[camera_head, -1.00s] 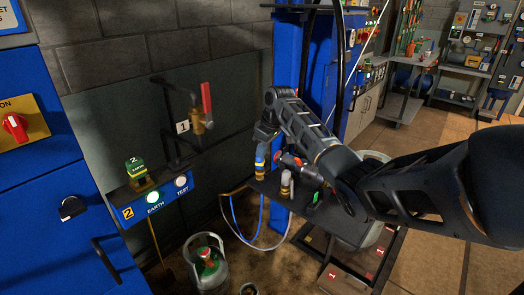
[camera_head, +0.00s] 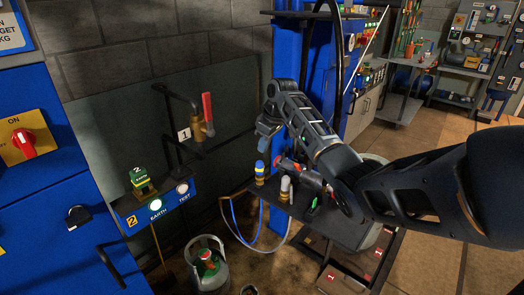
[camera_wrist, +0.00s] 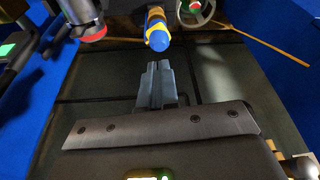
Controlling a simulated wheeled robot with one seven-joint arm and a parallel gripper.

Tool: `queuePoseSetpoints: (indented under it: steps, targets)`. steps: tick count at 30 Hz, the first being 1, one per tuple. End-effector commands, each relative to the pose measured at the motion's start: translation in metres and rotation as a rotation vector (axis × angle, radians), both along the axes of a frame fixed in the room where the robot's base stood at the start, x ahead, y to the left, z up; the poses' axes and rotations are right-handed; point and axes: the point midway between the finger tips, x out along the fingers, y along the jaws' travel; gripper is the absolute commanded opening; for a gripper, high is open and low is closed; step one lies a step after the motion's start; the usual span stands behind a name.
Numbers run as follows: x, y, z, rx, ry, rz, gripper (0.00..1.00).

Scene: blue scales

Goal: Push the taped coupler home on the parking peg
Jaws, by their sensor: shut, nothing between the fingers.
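The taped coupler (camera_head: 260,169) has a blue top, a yellow band and a brass lower part. It stands upright at the left edge of the dark shelf; the peg under it is hidden. In the wrist view its blue rounded end and yellow tape (camera_wrist: 157,34) show just beyond the fingertips. My gripper (camera_head: 265,131) is above the coupler in the head view, with a visible gap between them. Its grey-blue fingers (camera_wrist: 158,78) are together and empty, pointing toward the coupler. I cannot tell how far down the coupler sits on its peg.
A pale-topped fitting (camera_head: 285,189) stands right of the coupler on the shelf (camera_head: 335,233). Blue and white hoses (camera_head: 237,222) hang below. A gas bottle (camera_head: 207,266) stands on the floor.

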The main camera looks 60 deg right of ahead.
Motion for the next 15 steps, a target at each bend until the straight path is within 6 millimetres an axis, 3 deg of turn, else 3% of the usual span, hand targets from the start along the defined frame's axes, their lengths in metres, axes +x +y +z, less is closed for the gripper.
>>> queuePoseSetpoints:
  steps: [6, 15]
  targets:
    - [-0.01, 0.001, 0.033, -0.001, -0.002, 0.0, 0.0]
    - [-0.015, 0.001, 0.047, 0.001, 0.001, 0.0, 0.0]
